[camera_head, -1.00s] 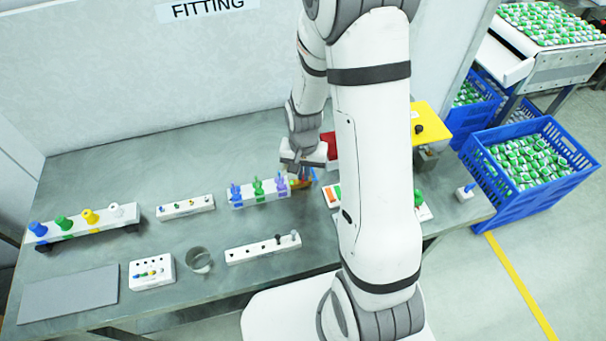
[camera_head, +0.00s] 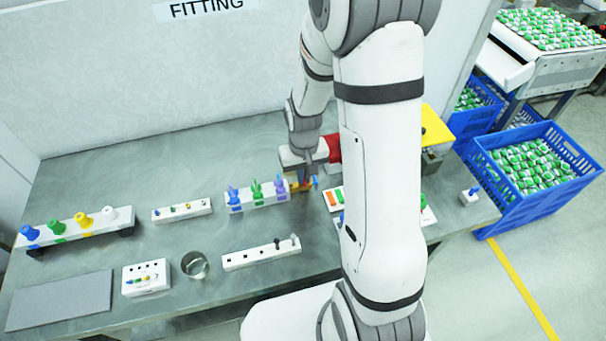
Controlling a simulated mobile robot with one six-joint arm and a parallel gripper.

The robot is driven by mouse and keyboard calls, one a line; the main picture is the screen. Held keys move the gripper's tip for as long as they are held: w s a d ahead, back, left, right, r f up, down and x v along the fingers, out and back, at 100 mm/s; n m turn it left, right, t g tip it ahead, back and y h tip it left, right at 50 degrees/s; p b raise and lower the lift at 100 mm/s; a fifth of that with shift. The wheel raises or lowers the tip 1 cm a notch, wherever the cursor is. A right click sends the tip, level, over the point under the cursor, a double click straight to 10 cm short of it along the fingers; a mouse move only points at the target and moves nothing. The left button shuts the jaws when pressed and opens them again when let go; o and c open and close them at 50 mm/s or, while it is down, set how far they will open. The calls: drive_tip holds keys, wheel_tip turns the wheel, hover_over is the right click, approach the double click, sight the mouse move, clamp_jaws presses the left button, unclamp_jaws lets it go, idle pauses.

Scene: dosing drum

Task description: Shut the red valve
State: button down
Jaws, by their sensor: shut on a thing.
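My gripper (camera_head: 302,182) points down at the back middle of the bench, just right of a white rack with blue, green and violet pieces. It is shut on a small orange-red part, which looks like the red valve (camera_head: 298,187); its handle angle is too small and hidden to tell. A small blue part (camera_head: 315,183) shows just right of the fingertips. A larger red body (camera_head: 333,147) stands behind my wrist, partly hidden by my arm.
The white rack (camera_head: 240,205) stands close left of my gripper. A yellow-topped box (camera_head: 435,128) stands right, partly behind my arm. Blue crates (camera_head: 490,215) stand beyond the bench.

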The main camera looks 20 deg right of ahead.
drive_tip(key=c, duration=1.6)
unclamp_jaws()
wheel_tip(320, 180, up, 7)
drive_tip(key=shift+r+b, duration=0.2)
drive_tip(key=shift+b, duration=0.1)
drive_tip(key=shift+r, duration=0.25)
drive_tip(key=shift+s+r, duration=0.1)
drive_tip(key=shift+r, duration=0.15)
drive_tip(key=s+r+t, duration=0.3)
drive_tip(key=s+r, duration=0.9)
drive_tip(key=s, duration=0.2)
drive_tip(key=shift+s+r, duration=0.2)
drive_tip(key=shift+r, duration=0.05)
